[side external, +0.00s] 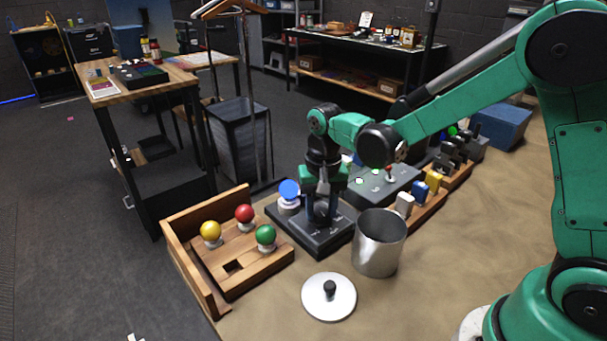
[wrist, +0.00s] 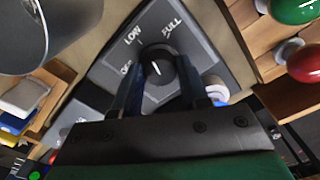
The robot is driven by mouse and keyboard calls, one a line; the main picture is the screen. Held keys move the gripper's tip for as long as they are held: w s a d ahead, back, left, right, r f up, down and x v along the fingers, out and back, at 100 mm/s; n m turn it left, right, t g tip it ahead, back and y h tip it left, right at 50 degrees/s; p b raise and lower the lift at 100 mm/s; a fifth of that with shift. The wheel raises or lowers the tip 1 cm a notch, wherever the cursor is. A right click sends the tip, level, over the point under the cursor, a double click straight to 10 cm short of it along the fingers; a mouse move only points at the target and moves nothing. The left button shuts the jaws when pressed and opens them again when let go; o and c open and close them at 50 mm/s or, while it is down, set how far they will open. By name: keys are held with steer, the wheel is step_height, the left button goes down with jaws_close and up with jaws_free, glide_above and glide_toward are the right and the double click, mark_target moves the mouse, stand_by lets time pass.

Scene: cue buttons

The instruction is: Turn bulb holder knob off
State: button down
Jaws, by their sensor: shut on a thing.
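The bulb holder (side external: 285,226) is a dark grey base on the table, with a blue bulb (side external: 289,190) upright at its far left part. Its black round knob (wrist: 157,58) shows in the wrist view, with a white pointer line and the labels OFF, LOW and FULL around it. The line points roughly toward the side between LOW and FULL; the exact setting is hard to tell. My gripper (side external: 322,214) points down over the base. In the wrist view my gripper (wrist: 158,82) has one finger on each side of the knob, shut on it. In the side view the knob is mostly hidden.
A steel pot (side external: 379,247) stands close to the right of the holder, its lid (side external: 329,297) lying in front. A wooden tray (side external: 245,271) with yellow, red and green bulbs is on the left. A grey button box (side external: 385,190) and blocks on wooden strips stand behind right.

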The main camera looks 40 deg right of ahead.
steer(key=n, duration=0.4)
steer(key=shift+n, duration=0.4)
steer(key=n, duration=0.3)
steer(key=shift+n, duration=0.3)
steer(key=n, duration=0.3)
steer(key=shift+n, duration=2)
steer(key=shift+c, duration=2.3)
jaws_free()
steer(key=shift+r, duration=0.1)
